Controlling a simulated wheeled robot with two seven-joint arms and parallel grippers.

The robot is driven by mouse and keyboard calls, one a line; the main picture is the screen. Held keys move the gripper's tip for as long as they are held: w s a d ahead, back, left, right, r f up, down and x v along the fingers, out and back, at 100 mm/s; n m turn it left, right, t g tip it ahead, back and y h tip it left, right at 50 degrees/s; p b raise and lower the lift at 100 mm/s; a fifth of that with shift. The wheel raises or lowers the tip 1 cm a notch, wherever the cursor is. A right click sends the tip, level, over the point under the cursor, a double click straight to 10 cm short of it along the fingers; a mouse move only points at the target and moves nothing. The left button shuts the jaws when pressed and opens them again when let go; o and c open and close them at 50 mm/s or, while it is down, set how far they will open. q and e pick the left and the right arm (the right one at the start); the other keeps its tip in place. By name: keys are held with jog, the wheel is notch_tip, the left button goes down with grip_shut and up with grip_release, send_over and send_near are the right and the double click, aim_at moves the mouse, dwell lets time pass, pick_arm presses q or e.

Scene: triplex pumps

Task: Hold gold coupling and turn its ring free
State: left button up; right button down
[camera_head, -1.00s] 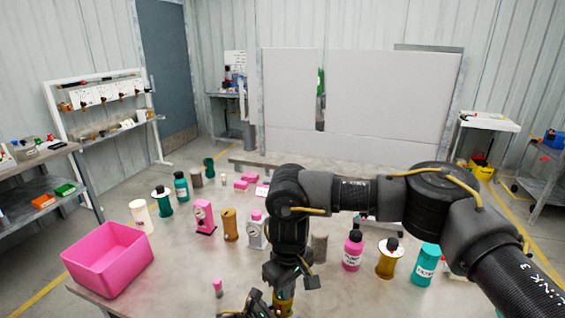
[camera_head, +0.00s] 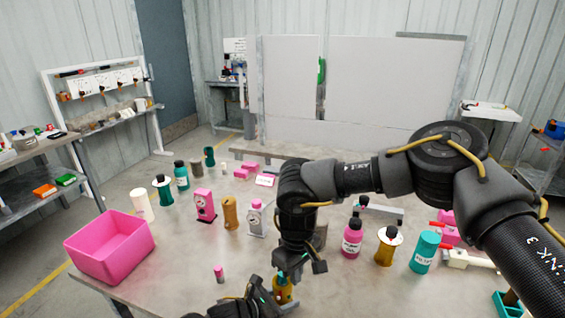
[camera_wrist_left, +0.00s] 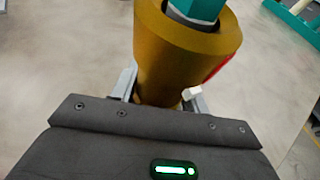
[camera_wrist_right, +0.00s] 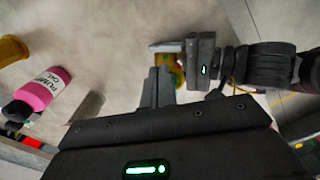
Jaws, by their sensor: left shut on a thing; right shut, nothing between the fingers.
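The gold coupling (camera_head: 284,293) is near the front edge of the table in the head view, partly hidden by my grippers. In the left wrist view the gold coupling (camera_wrist_left: 180,52) fills the middle, with a teal faceted piece (camera_wrist_left: 197,10) in its wide end. My left gripper (camera_wrist_left: 160,92) is shut around its narrower body, one finger on each side. My right gripper (camera_wrist_right: 160,85) is shut and empty. In the right wrist view its fingertips point toward the coupling (camera_wrist_right: 165,60) and my left gripper; whether they touch cannot be told.
A pink bin (camera_head: 110,245) stands at the left of the table. A small pink-capped piece (camera_head: 219,274) is left of my grippers. A pink bottle (camera_head: 352,238), a gold bottle (camera_head: 386,247) and a teal canister (camera_head: 424,252) stand to the right. A pink gauge block (camera_head: 204,205) stands farther back.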

jog(key=shift+f, duration=2.25)
jog(key=shift+w+a, duration=0.2)
jog(key=shift+a, duration=0.05)
pick_arm(q)
jog(key=shift+s+d, duration=0.1)
pick_arm(e)
jog(key=shift+s+a, duration=0.15)
jog(key=shift+a, duration=0.1)
jog(key=shift+s, duration=0.1)
send_near(291, 285)
jog(key=shift+s+f, duration=0.95)
jog(key=shift+s, duration=0.15)
jog(key=shift+d, duration=0.4)
pick_arm(q)
jog(key=o, duration=1.3)
